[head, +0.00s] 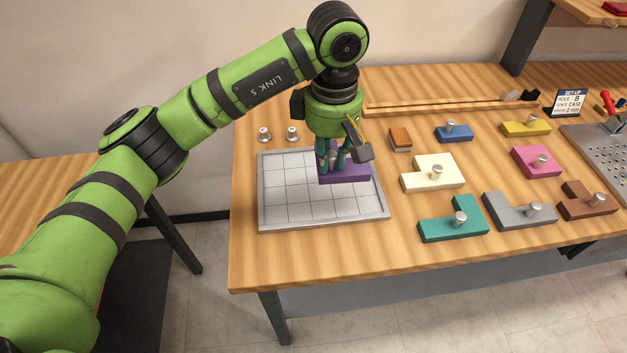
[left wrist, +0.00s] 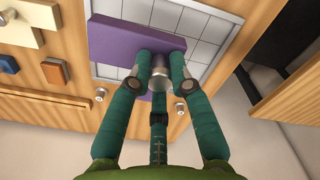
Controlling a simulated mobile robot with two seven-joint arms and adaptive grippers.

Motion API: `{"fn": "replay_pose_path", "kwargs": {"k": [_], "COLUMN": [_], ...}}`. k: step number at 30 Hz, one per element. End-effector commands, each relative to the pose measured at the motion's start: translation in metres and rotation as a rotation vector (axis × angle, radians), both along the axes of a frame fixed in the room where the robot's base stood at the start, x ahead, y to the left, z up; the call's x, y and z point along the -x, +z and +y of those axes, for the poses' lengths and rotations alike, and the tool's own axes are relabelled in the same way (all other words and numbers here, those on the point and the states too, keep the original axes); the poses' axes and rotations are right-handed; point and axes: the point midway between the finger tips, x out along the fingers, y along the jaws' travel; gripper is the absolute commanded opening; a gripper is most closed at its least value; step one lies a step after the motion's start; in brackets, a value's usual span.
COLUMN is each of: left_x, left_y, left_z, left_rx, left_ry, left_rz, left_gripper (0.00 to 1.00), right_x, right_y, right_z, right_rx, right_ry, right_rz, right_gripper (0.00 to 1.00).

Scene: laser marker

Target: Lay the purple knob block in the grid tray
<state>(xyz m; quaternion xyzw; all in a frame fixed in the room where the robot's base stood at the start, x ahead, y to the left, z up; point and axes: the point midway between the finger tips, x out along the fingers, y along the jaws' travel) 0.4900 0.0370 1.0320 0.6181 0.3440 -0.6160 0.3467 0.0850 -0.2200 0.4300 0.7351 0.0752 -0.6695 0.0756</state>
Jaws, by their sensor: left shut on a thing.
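The purple knob block (head: 349,175) is at the right part of the grid tray (head: 268,221) in the head view. In the left wrist view the purple block (left wrist: 118,42) covers part of the white grid (left wrist: 206,28), with its silver knob (left wrist: 159,76) between my fingers. My left gripper (head: 333,164) points down and is shut on the knob. I cannot tell whether the block touches the tray floor or hangs just above it. The rest of the grid is empty. My right gripper is not in view.
Right of the tray stand several knob blocks: cream (head: 420,180), teal (head: 440,230), grey (head: 508,216), brown (head: 588,208), pink (head: 528,166), yellow (head: 518,128) and blue (head: 447,135).

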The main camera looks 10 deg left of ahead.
Motion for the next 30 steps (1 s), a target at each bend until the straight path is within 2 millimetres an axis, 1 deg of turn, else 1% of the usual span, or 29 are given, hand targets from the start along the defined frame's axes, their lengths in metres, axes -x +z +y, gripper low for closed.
{"fn": "replay_pose_path", "kwargs": {"k": [2,4,12,15,18,23,27,30], "left_x": [-0.001,0.000,0.006,0.007,0.008,0.009,0.010,0.009], "left_y": [0.000,-0.005,-0.039,-0.052,-0.061,-0.070,-0.089,-0.102], "left_z": [0.000,0.009,0.071,0.090,0.103,0.111,0.111,0.110], "left_rx": [-0.002,-0.004,-0.006,-0.005,-0.003,-0.002,-0.003,-0.002], "left_ry": [0.039,0.052,0.053,0.050,0.048,0.045,0.044,0.045], "left_rz": [0.003,0.007,0.008,0.007,0.005,0.005,0.009,0.007], "left_gripper": [0.00,0.00,0.00,0.00,0.00,0.00,0.00,0.00], "right_x": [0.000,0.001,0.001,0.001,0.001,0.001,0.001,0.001], "right_y": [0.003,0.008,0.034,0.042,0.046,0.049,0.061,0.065], "right_z": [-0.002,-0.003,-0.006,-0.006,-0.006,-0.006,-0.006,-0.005], "right_rx": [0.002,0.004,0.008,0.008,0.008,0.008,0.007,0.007], "right_ry": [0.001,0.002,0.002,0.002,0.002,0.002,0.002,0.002], "right_rz": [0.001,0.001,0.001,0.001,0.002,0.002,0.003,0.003], "right_gripper": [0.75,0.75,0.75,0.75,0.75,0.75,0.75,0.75]}}
